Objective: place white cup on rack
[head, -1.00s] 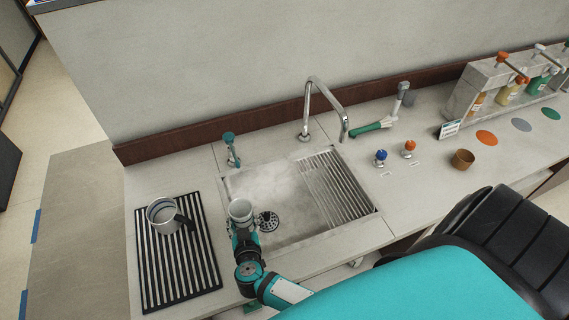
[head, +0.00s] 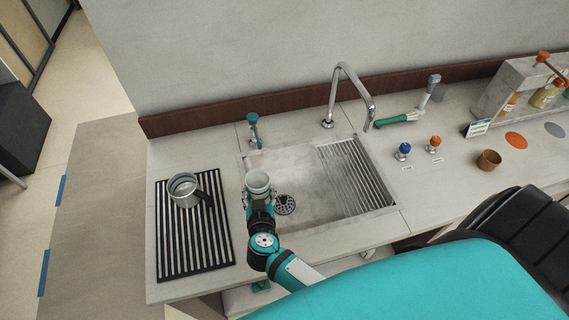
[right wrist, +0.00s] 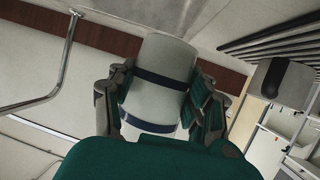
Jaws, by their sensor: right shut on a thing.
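The white cup (head: 257,181) is held upright by my right gripper (head: 258,196) over the left side of the sink. My right gripper is shut on it. In the right wrist view the cup (right wrist: 160,85), white with dark blue bands, sits between the two fingers. The rack (head: 170,262), a black slatted mat, lies on the counter to the left of the gripper. It also shows in the right wrist view (right wrist: 275,38), at the upper right. My left gripper is not in view.
A steel pitcher with a black handle (head: 184,190) stands on the rack's back part; its front slats are bare. The sink (head: 310,205) has a tall curved faucet (head: 349,82) behind it. A teal-topped fixture (head: 253,130) stands behind the sink's left corner. A brown cup (head: 488,160) stands far right.

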